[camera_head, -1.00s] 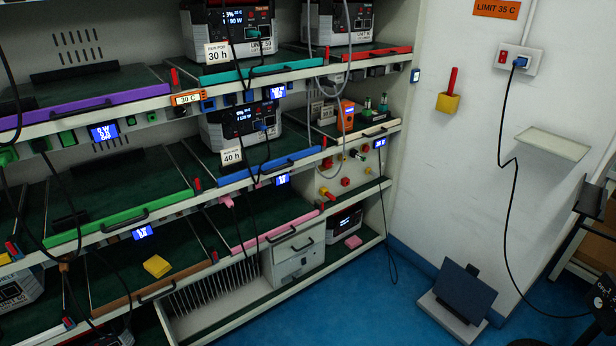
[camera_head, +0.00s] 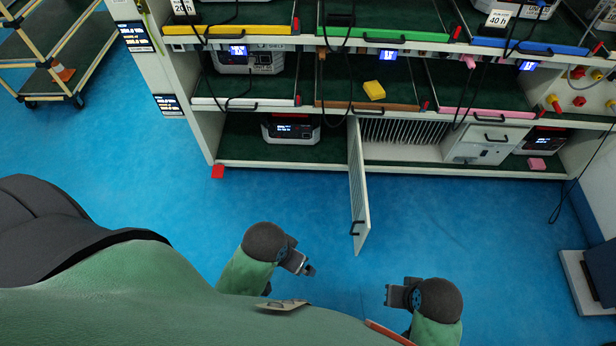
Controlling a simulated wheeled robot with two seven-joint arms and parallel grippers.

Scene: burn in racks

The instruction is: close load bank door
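The load bank door (camera_head: 359,190) is a narrow white panel on the bottom level of the rack. It stands open, swung out over the blue floor, with a dark handle (camera_head: 357,228) near its free end. The load bank opening (camera_head: 405,131) behind it shows a row of slats. My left gripper (camera_head: 309,268) is low, left of the door's free end and apart from it. My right gripper (camera_head: 388,295) is low, to the right of the door's free end, also apart. Both look empty; their finger gaps are too small to judge.
A white drawer unit (camera_head: 484,145) adjoins the opening on the right. A power unit (camera_head: 291,128) sits on the bottom shelf to the left. A yellow block (camera_head: 374,90) lies on the shelf above. The blue floor (camera_head: 455,220) is clear on both sides of the door.

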